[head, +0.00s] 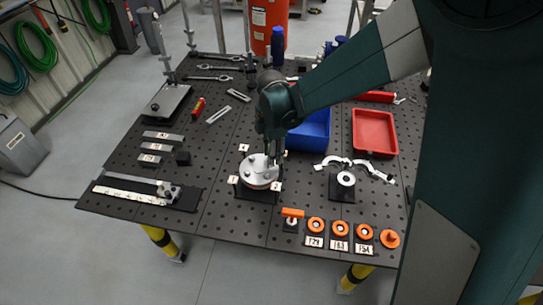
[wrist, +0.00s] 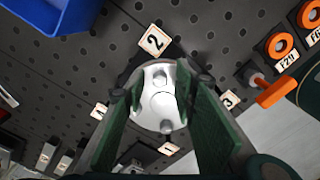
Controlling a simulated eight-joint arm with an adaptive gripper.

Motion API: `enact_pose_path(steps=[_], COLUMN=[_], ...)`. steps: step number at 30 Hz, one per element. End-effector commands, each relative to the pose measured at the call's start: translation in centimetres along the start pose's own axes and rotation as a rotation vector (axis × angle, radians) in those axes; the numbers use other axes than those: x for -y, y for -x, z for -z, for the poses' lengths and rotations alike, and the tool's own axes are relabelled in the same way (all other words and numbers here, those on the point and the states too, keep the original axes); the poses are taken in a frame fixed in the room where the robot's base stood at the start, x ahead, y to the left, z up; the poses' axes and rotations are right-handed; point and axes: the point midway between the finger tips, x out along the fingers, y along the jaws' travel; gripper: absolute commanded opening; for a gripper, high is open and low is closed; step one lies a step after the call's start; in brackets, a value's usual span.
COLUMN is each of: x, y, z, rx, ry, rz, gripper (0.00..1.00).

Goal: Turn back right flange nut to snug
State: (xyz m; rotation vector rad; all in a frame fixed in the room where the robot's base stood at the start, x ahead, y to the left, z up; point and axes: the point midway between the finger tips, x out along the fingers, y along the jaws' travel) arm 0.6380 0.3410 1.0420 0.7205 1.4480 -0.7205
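The round silver flange (head: 253,170) sits on a dark base plate on the perforated table, with a copper-coloured edge beneath it. In the wrist view the flange (wrist: 150,107) has a raised round centre and bolt or nut shapes near its rim, one (wrist: 160,77) toward tag 2. Number tags 1 to 3 and one more stand around it. My gripper (head: 273,160) points down over the flange's back right side, hiding that part in the head view. In the wrist view its two green fingers (wrist: 160,88) are apart, flanking the flange. Contact with a nut cannot be told.
A blue bin (head: 310,128) and a red tray (head: 374,131) stand behind and to the right. An orange-handled tool (head: 292,214) and several orange rings are at the front right. A silver clamp (head: 352,165) lies right. Bars and a ruler fixture (head: 130,195) are left.

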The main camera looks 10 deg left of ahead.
Motion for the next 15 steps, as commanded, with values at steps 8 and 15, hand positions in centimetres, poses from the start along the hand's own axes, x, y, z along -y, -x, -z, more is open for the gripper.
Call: enact_pose_path(steps=[8,15], x=[0.0,0.0], y=[3.1,6.7], z=[0.0,0.0], rx=[0.0,0.0], ry=[0.0,0.0], rz=[0.0,0.0], gripper=[0.28,0.28])
